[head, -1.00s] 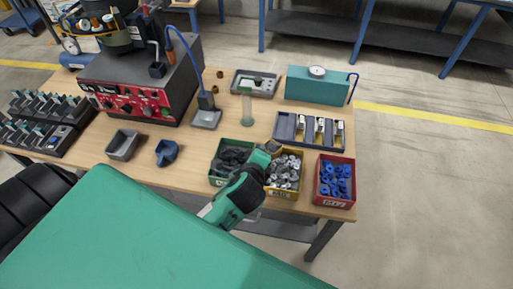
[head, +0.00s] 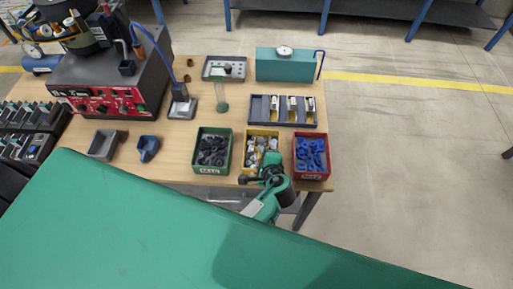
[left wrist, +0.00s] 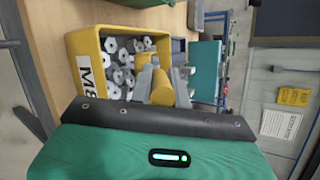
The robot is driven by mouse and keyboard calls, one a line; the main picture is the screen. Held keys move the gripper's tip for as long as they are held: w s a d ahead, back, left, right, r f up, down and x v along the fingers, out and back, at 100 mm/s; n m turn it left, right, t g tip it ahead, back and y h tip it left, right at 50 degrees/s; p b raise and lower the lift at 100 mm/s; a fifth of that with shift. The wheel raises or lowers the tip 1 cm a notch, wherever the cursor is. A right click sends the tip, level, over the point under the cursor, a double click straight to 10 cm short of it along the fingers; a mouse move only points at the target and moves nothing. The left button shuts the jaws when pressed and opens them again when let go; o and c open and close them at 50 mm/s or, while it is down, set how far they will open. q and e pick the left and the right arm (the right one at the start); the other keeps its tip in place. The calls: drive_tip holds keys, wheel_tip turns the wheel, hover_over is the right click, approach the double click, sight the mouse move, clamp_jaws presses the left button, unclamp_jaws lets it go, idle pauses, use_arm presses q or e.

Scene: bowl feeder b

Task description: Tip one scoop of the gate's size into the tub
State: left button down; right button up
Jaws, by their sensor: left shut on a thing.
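My left gripper (head: 264,174) is at the front edge of the yellow bin (head: 247,160), which holds grey nuts. I cannot tell which part is the gate. My right gripper is not in view.
A green bin (head: 199,165) of dark nuts and a red bin (head: 314,174) of blue pieces flank the yellow bin. Behind them are a slotted rack (head: 283,122) and a teal box (head: 285,67). The feeder (head: 105,95) stands back left.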

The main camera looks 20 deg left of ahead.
use_arm(q)
drive_tip(key=shift+f, duration=0.4)
drive_tip(key=shift+r+p, duration=1.05)
drive_tip(key=shift+r, duration=0.45)
wheel_tip(320, 180, up, 2)
drive_tip(key=shift+r+p, duration=0.25)
drive_tip(key=shift+p, duration=0.55)
drive_tip(key=shift+s+r+t, duration=0.15)
drive_tip(key=shift+r, duration=0.4)
drive_tip(key=shift+s+r+t, duration=0.15)
drive_tip(key=shift+r, duration=0.35)
drive_tip(key=shift+s+d+r+t+y, duration=0.1)
drive_tip(key=shift+r+t+y, duration=0.1)
drive_tip(key=shift+r, duration=0.35)
drive_tip(key=shift+s+d+r+t+y, duration=0.1)
drive_tip(key=shift+r+t, duration=0.1)
drive_tip(key=shift+r, duration=0.45)
